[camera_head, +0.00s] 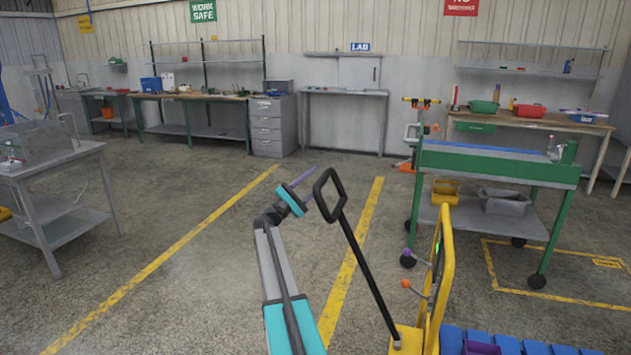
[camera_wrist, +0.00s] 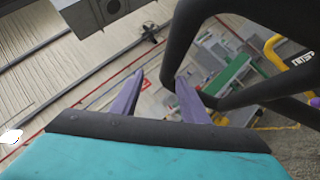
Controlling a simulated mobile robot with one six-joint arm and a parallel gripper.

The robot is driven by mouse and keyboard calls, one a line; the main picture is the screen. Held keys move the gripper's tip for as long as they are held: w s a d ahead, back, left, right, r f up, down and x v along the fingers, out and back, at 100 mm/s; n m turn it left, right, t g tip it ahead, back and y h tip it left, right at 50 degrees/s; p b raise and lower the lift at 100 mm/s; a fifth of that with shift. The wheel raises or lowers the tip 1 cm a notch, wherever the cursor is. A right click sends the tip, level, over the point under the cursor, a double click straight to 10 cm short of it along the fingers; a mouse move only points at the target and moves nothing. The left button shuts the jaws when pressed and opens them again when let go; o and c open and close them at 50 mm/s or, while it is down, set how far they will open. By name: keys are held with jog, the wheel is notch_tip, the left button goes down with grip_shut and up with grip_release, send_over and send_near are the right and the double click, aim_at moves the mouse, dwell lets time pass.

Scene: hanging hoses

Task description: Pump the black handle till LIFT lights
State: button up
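The black handle (camera_head: 343,222) is a long lever with a loop at its top, rising tilted to the left from a yellow lifting device (camera_head: 446,275). My gripper (camera_head: 311,181) is beside the loop, on its left. In the wrist view my gripper (camera_wrist: 160,77) has its two purple fingers apart with nothing held between them. The handle loop (camera_wrist: 184,35) fills the upper right there, close to the right finger; whether they touch, I cannot tell. A small green spot (camera_head: 437,247) shows on the yellow frame. I cannot read any LIFT label.
An orange knob (camera_head: 405,283) and a purple knob (camera_head: 407,252) stick out left of the yellow frame. Blue boxes (camera_head: 510,343) lie at the lower right. A green trolley (camera_head: 495,167) stands behind. The floor left of my arm is clear up to a grey table (camera_head: 62,160).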

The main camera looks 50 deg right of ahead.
jog(key=b+v, duration=0.1)
jog(key=v, duration=1.2)
jog(key=shift+b, duration=0.4)
jog(key=shift+a, duration=0.1)
